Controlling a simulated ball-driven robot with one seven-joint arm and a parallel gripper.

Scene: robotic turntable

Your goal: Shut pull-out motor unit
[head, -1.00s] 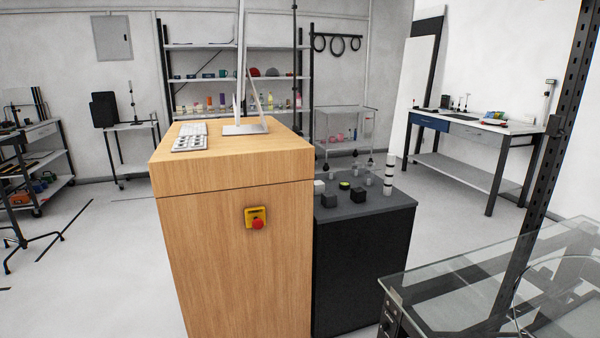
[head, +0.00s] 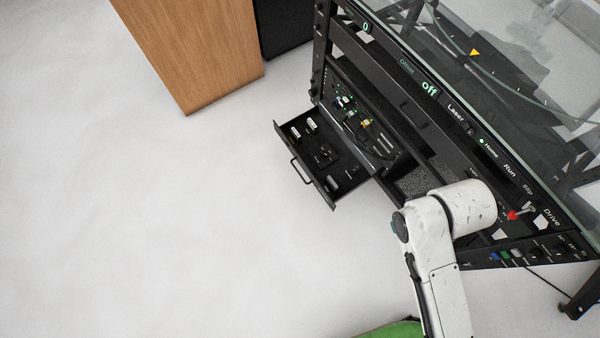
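The pull-out motor unit (head: 322,158) is a black drawer-like tray in the head view. It stands pulled out from the front of the turntable frame, with its handle (head: 300,172) facing the open floor. Small parts and light cylinders show inside it, and a panel with green lights and wiring is behind it. My white arm is at the lower right, in front of the frame and to the right of the unit. My gripper is not visible.
The turntable frame (head: 400,82) carries a glass top (head: 520,60) and a front panel with lit labels and a red-tipped lever (head: 514,215). A wooden cabinet (head: 195,50) stands at upper left. The pale floor (head: 150,220) left of the unit is clear.

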